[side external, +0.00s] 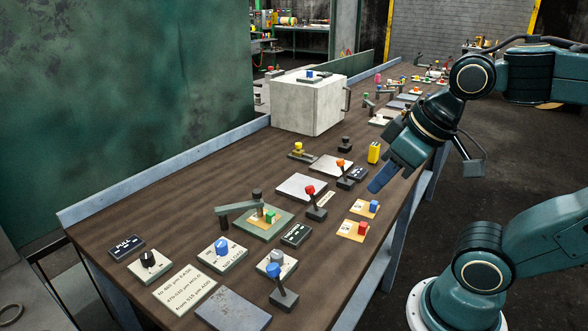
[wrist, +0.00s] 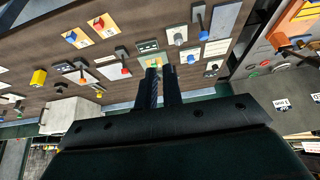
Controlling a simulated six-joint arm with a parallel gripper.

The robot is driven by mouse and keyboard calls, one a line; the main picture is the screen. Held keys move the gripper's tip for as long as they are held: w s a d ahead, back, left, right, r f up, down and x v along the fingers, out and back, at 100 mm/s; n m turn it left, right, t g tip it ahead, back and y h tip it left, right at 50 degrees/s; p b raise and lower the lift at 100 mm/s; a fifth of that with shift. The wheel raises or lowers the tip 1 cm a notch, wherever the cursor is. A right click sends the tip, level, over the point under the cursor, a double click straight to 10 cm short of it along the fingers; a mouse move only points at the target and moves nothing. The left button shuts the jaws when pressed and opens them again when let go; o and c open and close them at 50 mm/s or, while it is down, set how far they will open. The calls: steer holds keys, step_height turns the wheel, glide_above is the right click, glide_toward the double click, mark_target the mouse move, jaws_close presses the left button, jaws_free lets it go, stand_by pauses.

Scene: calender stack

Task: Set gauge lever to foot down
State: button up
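No readable label names the gauge lever. A grey-green swing arm (side external: 238,207) on a pivot post stands on a pale green plate (side external: 247,228) with a small green-and-orange block. Stick levers stand nearby: red-topped (side external: 310,191), orange-topped (side external: 340,163) and blue-topped (side external: 276,272). I cannot tell which is the gauge lever. My gripper (side external: 378,186) hangs above the bench's right side, apart from these parts. In the wrist view, my gripper's fingers (wrist: 159,70) show a narrow empty gap and overlap the green plate (wrist: 143,62) in the picture, partly hiding it.
A white box (side external: 308,105) stands at the back of the bench (side external: 150,210). A yellow block (side external: 374,152), a blue block (side external: 373,206) and a red block (side external: 362,228) are near my gripper. A printed card (side external: 185,292) and knobs lie in front. Bare bench runs along the left.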

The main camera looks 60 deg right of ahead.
steer(key=shift+w+d+r, duration=0.15)
steer(key=shift+w+r, duration=0.05)
steer(key=shift+w, duration=0.2)
jaws_close()
steer(key=m+g+h, duration=0.1)
steer(key=m+g, duration=0.1)
steer(key=g, duration=0.3)
glide_above(312, 198)
steer(key=w+a, duration=0.1)
steer(key=a, duration=0.4)
steer(key=f, duration=0.2)
steer(key=w+d+f+g, duration=0.1)
steer(key=w+d+f, duration=0.5)
steer(key=w+f, duration=0.1)
steer(key=shift+d+f+m, duration=0.15)
steer(key=shift+f+m, duration=0.15)
steer(key=shift+m, duration=0.1)
steer(key=shift+f, duration=0.1)
